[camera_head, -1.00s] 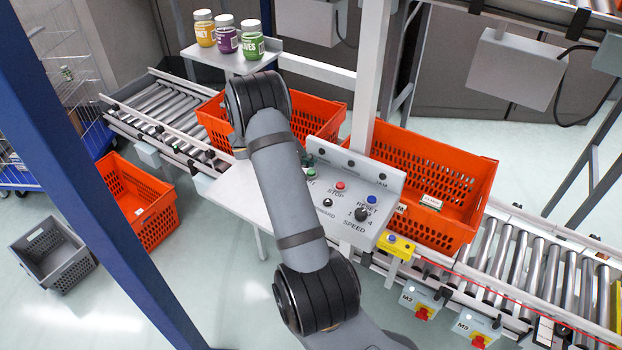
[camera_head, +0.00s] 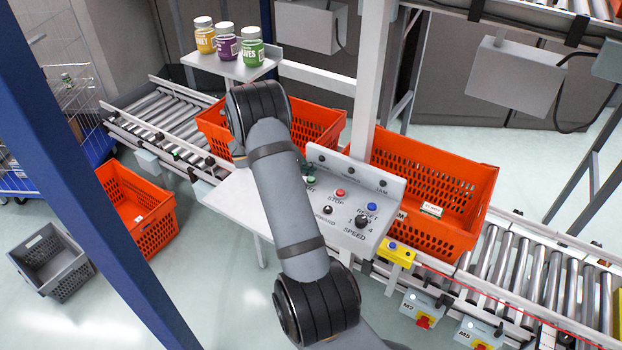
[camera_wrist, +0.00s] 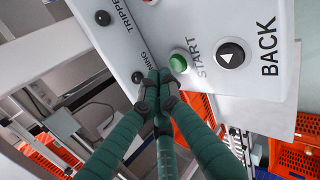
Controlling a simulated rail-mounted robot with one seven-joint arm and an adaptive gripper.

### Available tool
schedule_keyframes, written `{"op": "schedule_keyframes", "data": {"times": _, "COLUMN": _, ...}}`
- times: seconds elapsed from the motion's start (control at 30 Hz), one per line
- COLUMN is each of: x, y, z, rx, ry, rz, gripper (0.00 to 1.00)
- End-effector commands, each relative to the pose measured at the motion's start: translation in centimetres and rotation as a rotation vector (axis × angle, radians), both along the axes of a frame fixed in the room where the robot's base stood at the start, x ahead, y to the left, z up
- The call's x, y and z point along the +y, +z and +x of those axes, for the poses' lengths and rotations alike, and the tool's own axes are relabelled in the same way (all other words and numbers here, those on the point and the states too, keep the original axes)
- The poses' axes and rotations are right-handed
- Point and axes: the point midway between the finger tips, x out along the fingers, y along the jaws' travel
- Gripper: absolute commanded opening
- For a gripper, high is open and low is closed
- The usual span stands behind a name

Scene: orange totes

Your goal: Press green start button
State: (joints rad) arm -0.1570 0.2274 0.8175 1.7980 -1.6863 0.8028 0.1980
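The green start button (camera_wrist: 178,62) sits on the white control panel (camera_wrist: 205,20), beside the printed word START in the wrist view. It also shows in the camera_head view (camera_head: 311,181), close to the edge of my arm. My gripper (camera_wrist: 160,76) has dark fingertips drawn together with nothing between them. The tips are just left of and below the green button in the wrist view, very near it. I cannot tell whether they touch the panel or the button. In the camera_head view my arm hides most of my gripper.
A black BACK button (camera_wrist: 231,54) is right of START. A red STOP button (camera_head: 340,193), a blue RESET button (camera_head: 372,207) and a SPEED knob (camera_head: 362,222) share the panel. Orange totes (camera_head: 433,180) stand behind it on the conveyor. Three jars (camera_head: 228,42) are on a shelf.

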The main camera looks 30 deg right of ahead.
Motion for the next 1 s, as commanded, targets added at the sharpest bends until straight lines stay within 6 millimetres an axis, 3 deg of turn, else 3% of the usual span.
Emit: {"op": "schedule_keyframes", "data": {"times": 1.0, "x": -0.01, "y": -0.89, "z": 0.01, "rx": 0.0, "ry": 0.0, "rz": 0.0, "gripper": 0.0}}
